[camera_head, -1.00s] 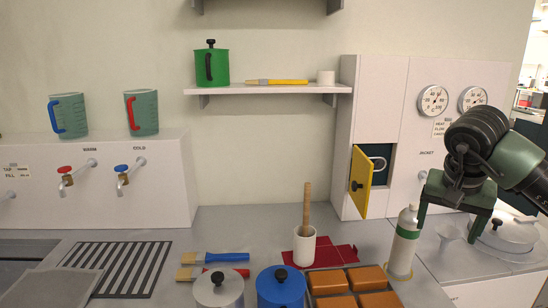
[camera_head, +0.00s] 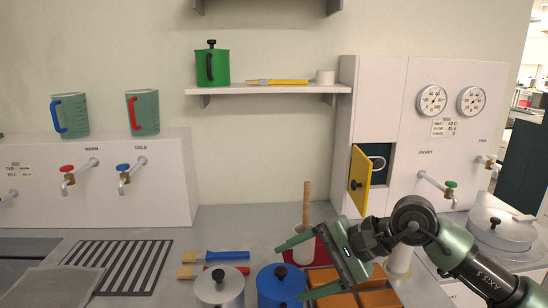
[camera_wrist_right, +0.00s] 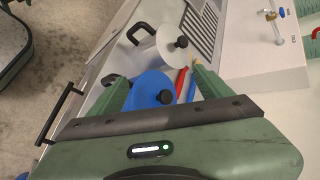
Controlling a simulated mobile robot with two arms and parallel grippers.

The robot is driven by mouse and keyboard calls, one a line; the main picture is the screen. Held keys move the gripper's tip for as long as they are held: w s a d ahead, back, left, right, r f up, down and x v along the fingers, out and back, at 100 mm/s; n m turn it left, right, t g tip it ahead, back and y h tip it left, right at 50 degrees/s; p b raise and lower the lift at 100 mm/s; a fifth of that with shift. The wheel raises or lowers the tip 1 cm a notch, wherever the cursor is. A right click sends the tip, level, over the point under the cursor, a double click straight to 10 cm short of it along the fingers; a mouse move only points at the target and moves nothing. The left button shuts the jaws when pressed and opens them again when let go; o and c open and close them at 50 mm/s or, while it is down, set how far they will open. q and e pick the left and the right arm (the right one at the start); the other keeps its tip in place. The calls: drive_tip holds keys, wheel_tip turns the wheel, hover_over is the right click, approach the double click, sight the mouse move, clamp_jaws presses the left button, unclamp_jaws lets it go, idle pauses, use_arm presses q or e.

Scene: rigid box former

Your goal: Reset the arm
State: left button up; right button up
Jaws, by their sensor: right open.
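My right gripper (camera_head: 290,272) is green and open, above the counter on the right, with its fingers pointing left. No object shows held in it. In the wrist view, the gripper (camera_wrist_right: 160,74) frames a blue lidded pot (camera_wrist_right: 152,88) between its fingers, seen beyond them. In the head view the blue pot (camera_head: 279,288) is just at the finger ends; I cannot tell the gap. My right arm (camera_head: 459,250) reaches in from the lower right and covers part of the bottle and the orange blocks. My left gripper is not in view.
A grey lidded pot (camera_head: 219,288) stands left of the blue one. Two brushes (camera_head: 215,257) lie behind. A pestle (camera_head: 307,205) stands partly hidden behind my gripper. Orange blocks (camera_head: 376,298) are below my arm. A yellow cabinet door (camera_head: 360,180) hangs open. A striped grate (camera_head: 115,267) lies left.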

drive_tip(key=s+a+r+m+t+y, duration=0.3)
drive_tip(key=s+a+r+m+y, duration=0.2)
drive_tip(key=a+r+m+y, duration=0.45)
drive_tip(key=w+d+r+m+t+h, duration=0.25)
drive_tip(key=d+m+t, duration=0.45)
drive_tip(key=m+t, duration=0.7)
drive_tip(key=w+d+f+m+h, duration=0.4)
drive_tip(key=d+f+m+h, duration=0.6)
drive_tip(key=m, duration=1)
drive_tip(key=s+d+f+m+g+h, duration=0.3)
drive_tip(key=d+f+m+h, duration=0.2)
drive_tip(key=f+m+h, duration=0.4)
drive_tip(key=s+d+f+m+g+y, duration=0.1)
drive_tip(key=s+d+f+m+g, duration=0.15)
drive_tip(key=s+f, duration=0.35)
drive_tip(key=s+d+f+m+g, duration=0.1)
drive_tip(key=s+f+m+g, duration=0.25)
drive_tip(key=f, duration=0.55)
drive_tip(key=s+f+m+g+y, duration=0.1)
drive_tip(key=s+f+m+g, duration=0.5)
drive_tip(key=s, duration=1)
wheel_tip(320, 180, down, 29)
drive_tip(key=s+n+g, duration=0.2)
drive_tip(key=n+g, duration=0.1)
drive_tip(key=s+d+f, duration=0.2)
drive_tip(key=s+f, duration=1.3)
drive_tip(key=s, duration=0.1)
drive_tip(key=shift+s+d+g, duration=0.3)
drive_tip(key=shift+g, duration=0.1)
